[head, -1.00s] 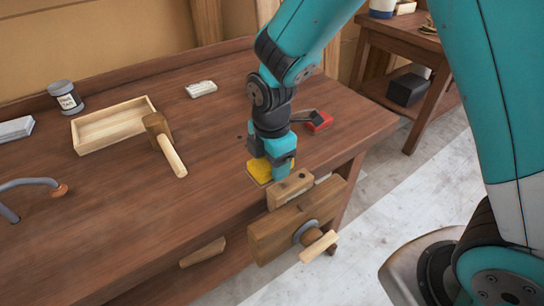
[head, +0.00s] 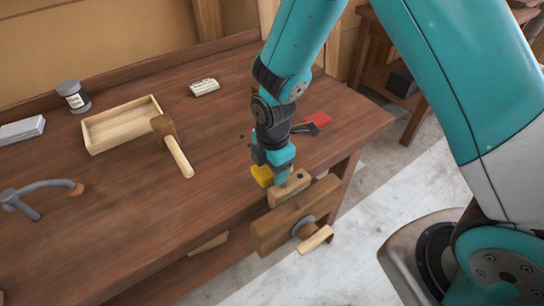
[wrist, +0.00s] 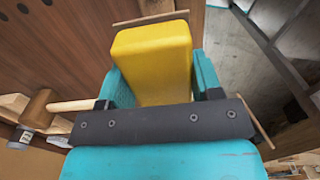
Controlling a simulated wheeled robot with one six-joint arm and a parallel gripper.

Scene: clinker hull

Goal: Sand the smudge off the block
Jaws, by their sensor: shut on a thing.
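My gripper (head: 272,172) is shut on a yellow sanding block (head: 262,176). In the wrist view the yellow sanding block (wrist: 152,62) sits between the teal fingers. A pale wooden block (head: 289,188) is held in the wooden vise (head: 290,222) at the bench's front edge. My gripper and the yellow block are just behind and left of the wooden block's top, very close to it. I cannot tell if they touch. I cannot make out the smudge clearly; my gripper covers part of that area.
The workbench (head: 225,130) carries a mallet (head: 172,145), an open wooden tray (head: 122,125), a dark jar (head: 73,96), a grey clamp-like tool (head: 40,190), a small white block (head: 205,87) and a red item (head: 317,119) behind my gripper. The bench middle is clear.

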